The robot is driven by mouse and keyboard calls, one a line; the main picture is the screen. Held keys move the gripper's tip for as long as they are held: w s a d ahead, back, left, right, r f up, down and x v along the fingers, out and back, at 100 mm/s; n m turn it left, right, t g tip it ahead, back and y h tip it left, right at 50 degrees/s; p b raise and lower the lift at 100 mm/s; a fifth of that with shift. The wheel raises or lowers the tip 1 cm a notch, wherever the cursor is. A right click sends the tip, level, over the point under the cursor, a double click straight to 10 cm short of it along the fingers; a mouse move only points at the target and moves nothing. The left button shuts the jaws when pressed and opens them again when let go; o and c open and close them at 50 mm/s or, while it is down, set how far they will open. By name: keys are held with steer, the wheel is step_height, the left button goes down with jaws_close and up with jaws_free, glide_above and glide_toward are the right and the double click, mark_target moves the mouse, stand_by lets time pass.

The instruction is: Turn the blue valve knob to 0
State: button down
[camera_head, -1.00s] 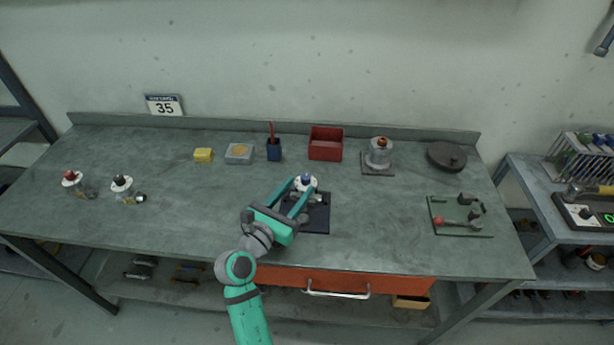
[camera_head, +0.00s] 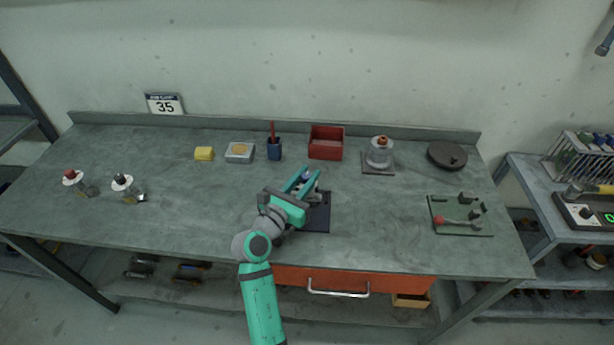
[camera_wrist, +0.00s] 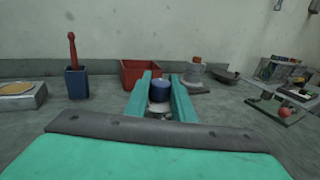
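The blue valve knob (camera_wrist: 161,90) stands between the two fingers of my gripper (camera_wrist: 162,88) in the wrist view. Narrow gaps seem to show on both sides of the knob, and I cannot tell for sure whether either finger touches it. Under the knob is a pale collar (camera_wrist: 159,107). The valve sits on a dark square mat (camera_head: 318,217) in the head view, where my gripper (camera_head: 305,182) and arm cover most of the valve. No number or scale on the knob is readable.
Behind the valve stand a red bin (camera_head: 326,143), a blue cup with a red tool (camera_head: 274,150) and a valve with an orange-brown knob (camera_head: 381,152). Red-knobbed (camera_head: 74,181) and black-knobbed (camera_head: 123,184) valves stand at the left. A green board (camera_head: 460,216) with a red-handled tool lies at the right.

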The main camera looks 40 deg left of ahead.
steer(key=shift+w+h, duration=0.1)
steer(key=shift+h, duration=0.2)
steer(key=shift+s+a+m+h, duration=0.1)
steer(key=shift+s+m+h, duration=0.1)
steer(key=shift+m+h, duration=0.3)
steer(key=m+h, duration=0.2)
steer(key=h, duration=0.1)
steer(key=m+h, duration=0.1)
steer(key=h, duration=0.1)
steer(key=shift+w+r+m+g+h, duration=0.1)
steer(key=shift+m+g+h, duration=0.2)
steer(key=shift+m+h, duration=0.1)
steer(key=m+g+h, duration=0.1)
steer(key=m+h, duration=0.1)
steer(key=h, duration=0.1)
steer(key=m+g+h, duration=0.2)
steer(key=h, duration=0.1)
steer(key=shift+m, duration=0.3)
steer(key=m+g+h, duration=0.4)
steer(key=g, duration=0.1)
steer(key=shift+h, duration=0.3)
steer(key=shift+d+m+g, duration=0.2)
steer(key=shift+m+g, duration=0.2)
steer(key=shift+g, duration=0.3)
steer(key=shift+s+d+f+m+g+h, duration=0.1)
steer(key=shift+s+f+m+g+h, duration=0.15)
steer(key=shift+m+g+h, duration=0.35)
steer(key=c, duration=1.5)
jaws_free()
steer(key=shift+w, duration=0.1)
